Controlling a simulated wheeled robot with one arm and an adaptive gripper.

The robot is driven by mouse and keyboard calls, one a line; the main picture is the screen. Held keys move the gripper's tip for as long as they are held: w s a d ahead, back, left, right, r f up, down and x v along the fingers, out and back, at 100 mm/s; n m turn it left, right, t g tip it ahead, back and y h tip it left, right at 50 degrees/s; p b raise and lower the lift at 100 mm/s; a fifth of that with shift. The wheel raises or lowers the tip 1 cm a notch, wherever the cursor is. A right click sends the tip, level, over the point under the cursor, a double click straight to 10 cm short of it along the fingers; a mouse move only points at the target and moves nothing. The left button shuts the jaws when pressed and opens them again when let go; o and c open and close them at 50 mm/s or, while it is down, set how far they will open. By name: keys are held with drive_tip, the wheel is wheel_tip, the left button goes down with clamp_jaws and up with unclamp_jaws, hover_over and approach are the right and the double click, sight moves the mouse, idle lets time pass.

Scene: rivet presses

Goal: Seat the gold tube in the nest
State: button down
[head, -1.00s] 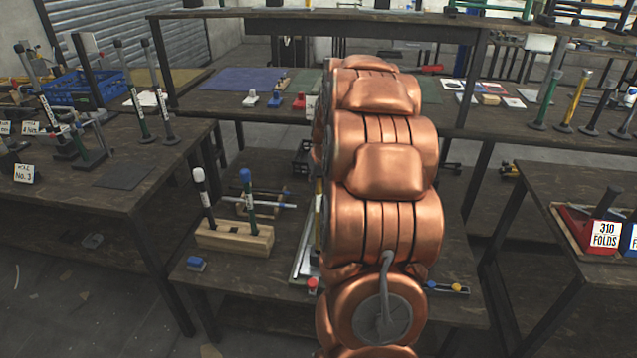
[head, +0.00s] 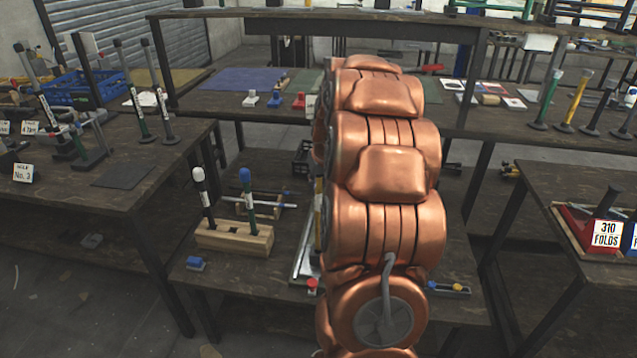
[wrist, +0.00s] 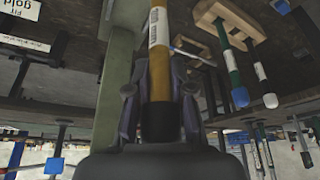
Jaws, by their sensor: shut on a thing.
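The gold tube (wrist: 159,70) is in my gripper (wrist: 158,92). The wrist view shows the fingers shut on either side of its dark end, with a white barcode label further along the tube. In the head view my copper arm hides the gripper and most of the tube; only a thin yellow sliver (head: 318,200) shows at the arm's left edge, perhaps the tube. A grey-green upright bar (wrist: 116,80) runs close beside the tube in the wrist view. I cannot make out the nest, nor whether the tube touches anything.
A wooden block (head: 234,238) holds a white-capped and a blue-capped tool on the low bench, left of my arm. A silver rail (head: 304,255) stands close to the arm. Other benches flank both sides.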

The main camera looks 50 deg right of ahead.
drive_tip(key=shift+f+b, duration=1.3)
drive_tip(key=shift+f, duration=1.75)
drive_tip(key=c, duration=0.9)
unclamp_jaws()
drive_tip(key=shift+c, duration=0.2)
approach(320, 195)
drive_tip(key=shift+w+d+f, duration=0.1)
drive_tip(key=shift+w+f, duration=0.05)
drive_tip(key=shift+w, duration=0.05)
idle(0.5)
